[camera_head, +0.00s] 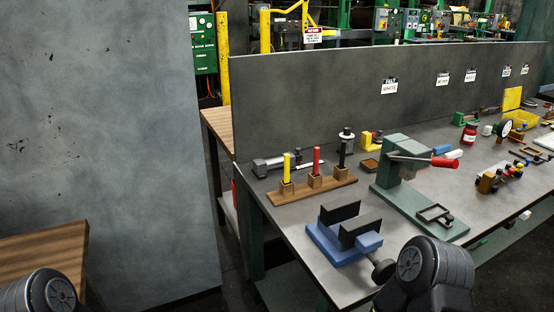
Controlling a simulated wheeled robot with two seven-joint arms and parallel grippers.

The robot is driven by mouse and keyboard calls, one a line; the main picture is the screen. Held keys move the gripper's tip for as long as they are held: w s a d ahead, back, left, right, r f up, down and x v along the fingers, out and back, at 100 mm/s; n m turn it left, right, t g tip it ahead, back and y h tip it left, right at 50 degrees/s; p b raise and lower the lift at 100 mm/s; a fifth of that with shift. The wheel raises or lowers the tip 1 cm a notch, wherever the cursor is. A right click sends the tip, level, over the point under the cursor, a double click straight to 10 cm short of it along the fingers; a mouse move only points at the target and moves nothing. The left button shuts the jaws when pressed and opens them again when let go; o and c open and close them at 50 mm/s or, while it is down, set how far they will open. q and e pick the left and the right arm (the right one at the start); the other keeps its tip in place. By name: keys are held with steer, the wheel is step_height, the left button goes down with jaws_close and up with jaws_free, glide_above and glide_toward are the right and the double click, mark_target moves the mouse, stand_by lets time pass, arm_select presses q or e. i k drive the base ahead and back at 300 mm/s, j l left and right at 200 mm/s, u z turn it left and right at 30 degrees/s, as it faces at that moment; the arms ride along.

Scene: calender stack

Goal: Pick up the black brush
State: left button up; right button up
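A wooden rack (312,190) stands near the left end of the grey workbench. It holds upright handles: a yellow one (287,166), a red one (316,160) and a black one (343,154). The black one, at the rack's right end, looks like the black brush; a pale round part shows at its top. I cannot tell whether that part belongs to it or to something behind. Joints of my two arms show at the bottom left and bottom right edges. Neither gripper is in view.
A blue vise (340,245) sits in front of the rack, and a green press with a red handle (445,162) stands to its right. A grey panel (300,100) rises behind the workbench (300,268). Smaller tools crowd the right side. A large grey wall fills the left.

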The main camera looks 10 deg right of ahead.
mark_target(344, 143)
steer(key=l+u, duration=0.15)
steer(key=u, duration=0.3)
steer(key=k+l+u, duration=0.1)
steer(key=u, duration=0.35)
steer(key=l+u, duration=0.1)
steer(key=u, duration=0.35)
steer(key=k+u, duration=0.15)
steer(key=u, duration=0.35)
steer(key=k+u, duration=0.1)
steer(key=u, duration=0.35)
steer(key=k+l+u, duration=0.2)
steer(key=u, duration=0.15)
steer(key=k+l+u, duration=0.1)
steer(key=k+u, duration=0.3)
steer(key=k+l+z, duration=0.45)
steer(key=z, duration=0.3)
steer(key=k+l+z, duration=0.15)
steer(key=l+z, duration=0.2)
